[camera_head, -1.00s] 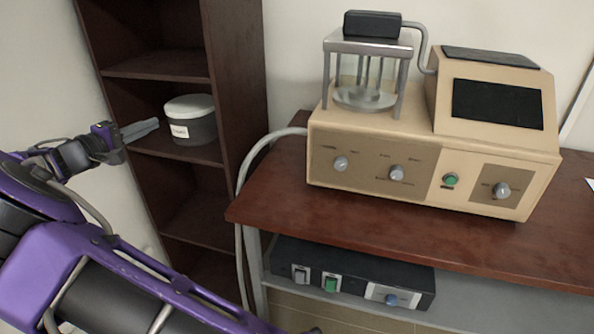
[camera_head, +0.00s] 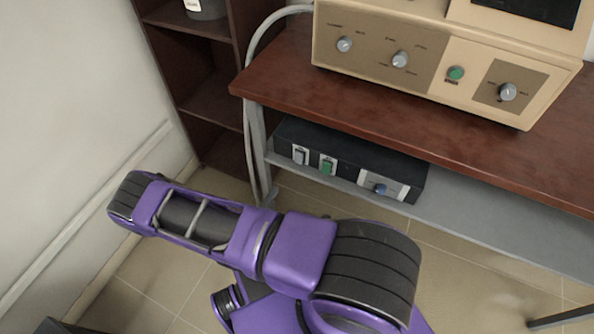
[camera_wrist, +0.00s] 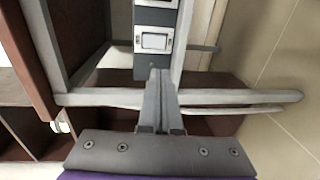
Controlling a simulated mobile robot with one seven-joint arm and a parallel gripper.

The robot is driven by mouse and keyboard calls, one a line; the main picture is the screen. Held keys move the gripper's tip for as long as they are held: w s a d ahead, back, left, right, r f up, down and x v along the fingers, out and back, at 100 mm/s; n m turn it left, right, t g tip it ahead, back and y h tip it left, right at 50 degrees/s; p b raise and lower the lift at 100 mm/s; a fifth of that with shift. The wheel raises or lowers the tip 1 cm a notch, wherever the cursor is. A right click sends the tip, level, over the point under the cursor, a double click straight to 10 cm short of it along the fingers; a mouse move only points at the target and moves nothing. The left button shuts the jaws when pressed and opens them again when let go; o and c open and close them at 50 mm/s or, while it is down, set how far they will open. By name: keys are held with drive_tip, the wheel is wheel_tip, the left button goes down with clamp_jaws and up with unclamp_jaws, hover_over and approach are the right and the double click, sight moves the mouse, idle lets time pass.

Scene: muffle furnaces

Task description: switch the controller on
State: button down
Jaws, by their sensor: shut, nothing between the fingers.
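The controller (camera_head: 345,158) is a low black box on the grey shelf under the table. The head view does not show my gripper.
A beige device (camera_head: 430,50) with knobs and a green button stands on the brown table (camera_head: 400,115). A grey table leg (camera_head: 256,140) and a pale hose (camera_head: 250,60) are left of the controller. A dark shelf unit (camera_head: 215,100) stands further left. Tiled floor is in front.

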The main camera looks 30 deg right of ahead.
sight(298, 163)
drive_tip(key=shift+s+d+f, duration=0.15)
drive_tip(key=shift+s+f, duration=0.15)
drive_tip(key=shift+s, duration=0.15)
drive_tip(key=b+x, duration=0.1)
drive_tip(key=x, duration=1.3)
drive_tip(key=shift+w, duration=0.1)
drive_tip(key=shift+w+d+f+b, duration=0.1)
drive_tip(key=shift+d+f+b, duration=0.1)
drive_tip(key=shift+b, duration=0.1)
drive_tip(key=shift+r, duration=0.1)
drive_tip(key=shift+a, duration=0.15)
